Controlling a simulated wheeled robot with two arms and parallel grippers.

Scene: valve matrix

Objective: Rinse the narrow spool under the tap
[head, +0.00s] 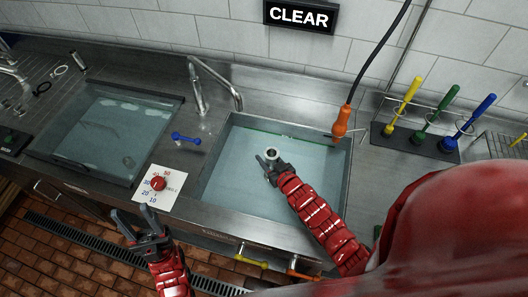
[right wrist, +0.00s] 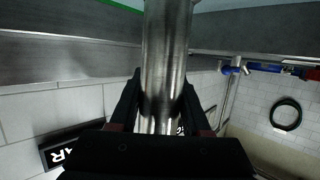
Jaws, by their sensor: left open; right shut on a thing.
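A metal spool (head: 272,153) is in the grip of my right gripper (head: 268,164), over the right-hand basin; I cannot tell if it touches the water. In the right wrist view the spool (right wrist: 165,65) is a shiny steel cylinder between the two dark fingers. The steel tap (head: 198,92) stands behind the basins, its spout reaching toward the right basin's back left corner. The spool is in front of and right of the spout, apart from it. My left gripper (head: 150,222) is open and empty, in front of the counter near the dial card.
The right basin (head: 225,190) and left basin (head: 120,125) hold bluish water. A blue lever (head: 186,138) and a red dial (head: 158,183) sit between them. An orange sprayer (head: 341,122) hangs at the right basin's back right. Yellow, green and blue brushes (head: 441,112) stand further right. A sign (head: 299,16) reads CLEAR.

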